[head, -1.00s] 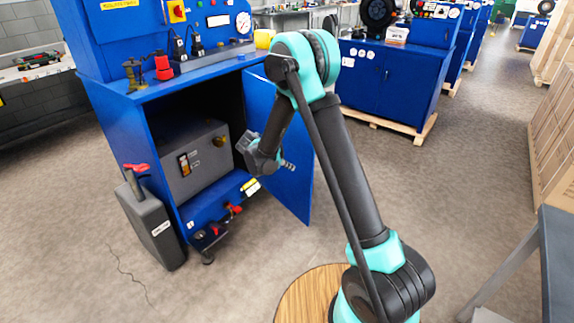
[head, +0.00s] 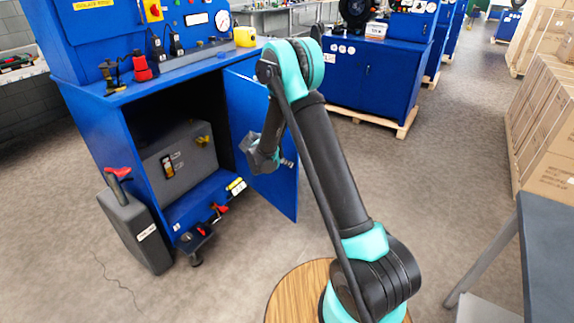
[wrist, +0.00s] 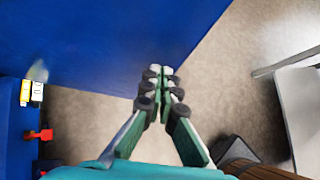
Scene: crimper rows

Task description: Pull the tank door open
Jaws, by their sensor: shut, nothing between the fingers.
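The blue tank door (head: 262,180) stands swung out from the right side of the blue cabinet (head: 95,150), with its inner face in view. The cabinet's front is open and a grey tank (head: 190,158) shows inside. My gripper (head: 288,163) is in front of the door's inner face in the head view, partly hidden by my wrist. In the wrist view my gripper (wrist: 160,72) has its fingers together and empty. The door (wrist: 100,45) fills the upper left there, and the fingertips overlap its edge. I cannot tell whether they touch it.
A dark grey canister (head: 138,232) with a red handle stands left of the cabinet. Red-handled valves (head: 212,214) sit low at the cabinet's front. A grey table (head: 550,245) and stacked cartons (head: 555,130) are on the right. The floor right of the door is clear.

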